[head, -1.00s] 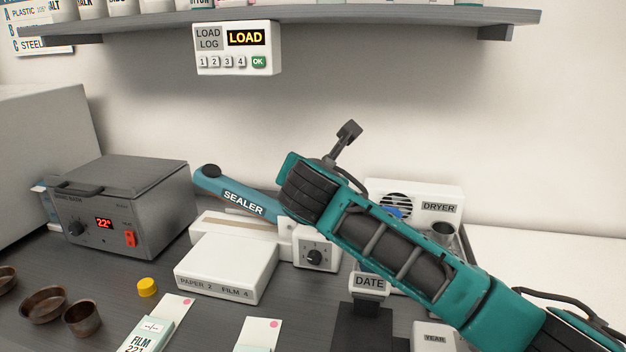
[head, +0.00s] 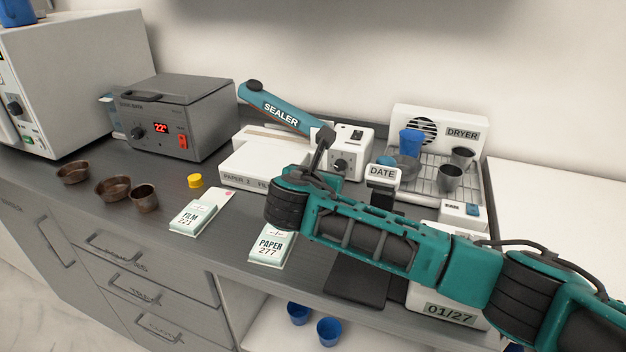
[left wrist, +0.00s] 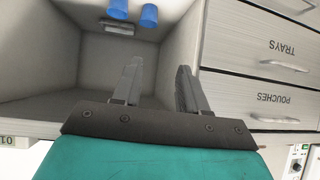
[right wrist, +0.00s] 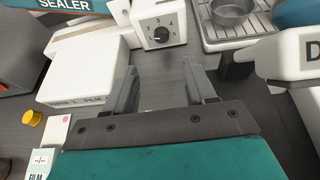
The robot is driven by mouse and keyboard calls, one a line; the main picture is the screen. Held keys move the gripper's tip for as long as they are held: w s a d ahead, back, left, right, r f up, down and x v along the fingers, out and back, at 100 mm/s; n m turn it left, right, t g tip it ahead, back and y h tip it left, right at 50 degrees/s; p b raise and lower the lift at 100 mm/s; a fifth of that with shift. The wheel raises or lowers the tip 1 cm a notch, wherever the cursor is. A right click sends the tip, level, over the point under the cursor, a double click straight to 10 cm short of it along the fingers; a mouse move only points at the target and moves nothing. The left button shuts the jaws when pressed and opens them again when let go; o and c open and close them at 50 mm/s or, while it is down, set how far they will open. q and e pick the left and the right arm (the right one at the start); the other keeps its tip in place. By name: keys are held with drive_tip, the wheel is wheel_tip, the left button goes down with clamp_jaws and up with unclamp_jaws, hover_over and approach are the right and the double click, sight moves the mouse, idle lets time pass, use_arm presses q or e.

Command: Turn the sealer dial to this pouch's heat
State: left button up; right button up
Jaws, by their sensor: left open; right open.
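The sealer (head: 268,140) has a blue-green lever arm, and the dial (head: 340,165) is on its white box. The dial also shows in the right wrist view (right wrist: 161,34), a black knob ringed by small numbers; its setting is too small to read surely. My right gripper (head: 322,148) is open and empty, in front of the dial and apart from it. A white block in front of the sealer has a label (head: 243,181) reading PAPER 2, FILM 4 in the earlier view. A FILM 221 pouch (head: 194,217) and a PAPER 277 pouch (head: 268,245) lie on the counter. My left gripper (left wrist: 160,75) is open and empty.
The DATE stamp (head: 381,178) and dryer (head: 440,125) with cups stand right of the sealer. A grey heated bath (head: 178,115), brown bowls (head: 113,188) and a yellow cap (head: 195,180) are left. My left gripper faces an open cabinet with blue cups (left wrist: 148,15).

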sight(339, 168)
drive_tip(key=shift+w+d+f, duration=0.1)
drive_tip(key=shift+w+f, duration=0.1)
drive_tip(key=shift+f, duration=0.35)
drive_tip(key=b+x, duration=0.2)
drive_tip(key=x, duration=0.8)
drive_tip(key=shift+b, duration=0.35)
drive_tip(key=shift+b+x, duration=0.5)
drive_tip(key=shift+x, duration=0.5)
drive_tip(key=shift+r, duration=0.1)
clamp_jaws()
